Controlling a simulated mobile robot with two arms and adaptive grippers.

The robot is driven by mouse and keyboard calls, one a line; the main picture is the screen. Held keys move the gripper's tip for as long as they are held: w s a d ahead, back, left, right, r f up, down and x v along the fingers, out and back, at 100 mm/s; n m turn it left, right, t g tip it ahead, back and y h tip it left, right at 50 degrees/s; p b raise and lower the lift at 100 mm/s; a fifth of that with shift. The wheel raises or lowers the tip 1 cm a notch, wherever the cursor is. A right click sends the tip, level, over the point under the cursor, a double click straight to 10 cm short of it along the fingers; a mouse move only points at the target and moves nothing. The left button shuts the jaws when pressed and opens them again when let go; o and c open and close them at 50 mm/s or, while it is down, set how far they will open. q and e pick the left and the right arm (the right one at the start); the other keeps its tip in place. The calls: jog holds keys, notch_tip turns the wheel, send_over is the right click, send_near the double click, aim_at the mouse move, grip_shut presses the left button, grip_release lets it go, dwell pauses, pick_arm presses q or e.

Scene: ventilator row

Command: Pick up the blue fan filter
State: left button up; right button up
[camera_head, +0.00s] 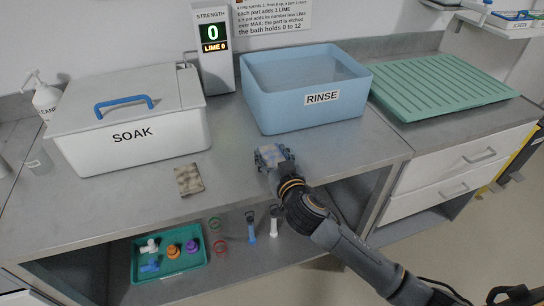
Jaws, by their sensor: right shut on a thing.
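My right gripper (275,166) reaches in from the lower right over the grey counter, in front of the rinse tub. It is shut on the blue fan filter (272,153), a small flat piece with a blue edge and mottled beige patches. The gripper hides part of the filter, and I cannot tell whether the filter is clear of the counter. A second flat mottled piece, beige-grey (189,180), lies on the counter to the left, in front of the soak bath. My left gripper is not in view.
A white lidded SOAK bath (135,130) and an open blue RINSE tub (300,110) stand at the back. A green ribbed drainer (440,85) is at right. A strength display (214,50) reads 0. Below, a teal tray (170,274) holds several small parts.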

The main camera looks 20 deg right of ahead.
jog(key=shift+r, duration=0.5)
jog(key=s+a+r+p, duration=0.1)
jog(key=s+r+p, duration=0.1)
jog(key=s+r, duration=0.9)
jog(key=s, duration=0.3)
jog(key=shift+a+r, duration=0.25)
jog(key=shift+r, duration=0.1)
